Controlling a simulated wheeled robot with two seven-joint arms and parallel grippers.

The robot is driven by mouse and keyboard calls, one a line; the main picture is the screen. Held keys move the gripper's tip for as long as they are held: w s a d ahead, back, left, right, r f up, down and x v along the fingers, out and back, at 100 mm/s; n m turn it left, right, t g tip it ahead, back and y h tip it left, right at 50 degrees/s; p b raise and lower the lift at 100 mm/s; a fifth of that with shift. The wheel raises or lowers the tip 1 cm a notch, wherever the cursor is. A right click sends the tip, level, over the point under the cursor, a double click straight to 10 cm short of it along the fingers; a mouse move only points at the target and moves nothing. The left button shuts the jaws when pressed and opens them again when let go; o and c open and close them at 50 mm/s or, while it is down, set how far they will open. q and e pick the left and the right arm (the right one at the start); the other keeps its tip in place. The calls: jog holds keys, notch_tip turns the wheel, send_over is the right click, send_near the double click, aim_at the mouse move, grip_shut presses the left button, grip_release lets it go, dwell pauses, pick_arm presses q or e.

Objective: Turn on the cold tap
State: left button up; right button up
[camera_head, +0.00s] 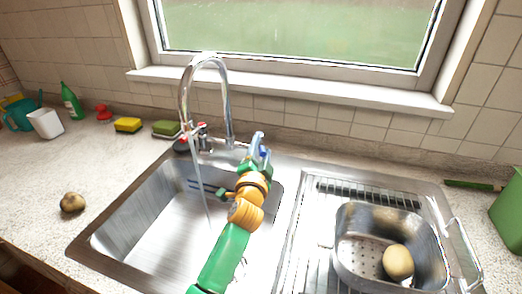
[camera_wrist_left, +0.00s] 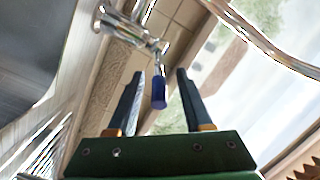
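The chrome tap has a tall curved spout (camera_head: 229,100) behind the left sink basin (camera_head: 150,215). A thin clear streak, like running water, drops from the spout into the basin. A red-marked handle (camera_head: 202,127) is left of the spout's base. The cold tap's blue handle (camera_wrist_left: 159,92) shows in the left wrist view, between the fingers; in the head view a bit of blue (camera_head: 263,154) shows at my gripper. My left gripper (camera_wrist_left: 159,82) is open around the blue handle, with gaps on both sides. It also shows in the head view (camera_head: 259,142). My right gripper is out of view.
A metal colander (camera_head: 347,258) with a potato (camera_head: 398,261) stands on the right drainer. Another potato (camera_head: 72,202) lies on the left counter. Sponges (camera_head: 127,125), a green bottle (camera_head: 71,102) and a white cup (camera_head: 46,123) stand at the back left. A window sill (camera_head: 300,88) runs behind.

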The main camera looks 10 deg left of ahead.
pick_arm(q)
jog(key=s, duration=0.7)
jog(key=shift+d, duration=0.35)
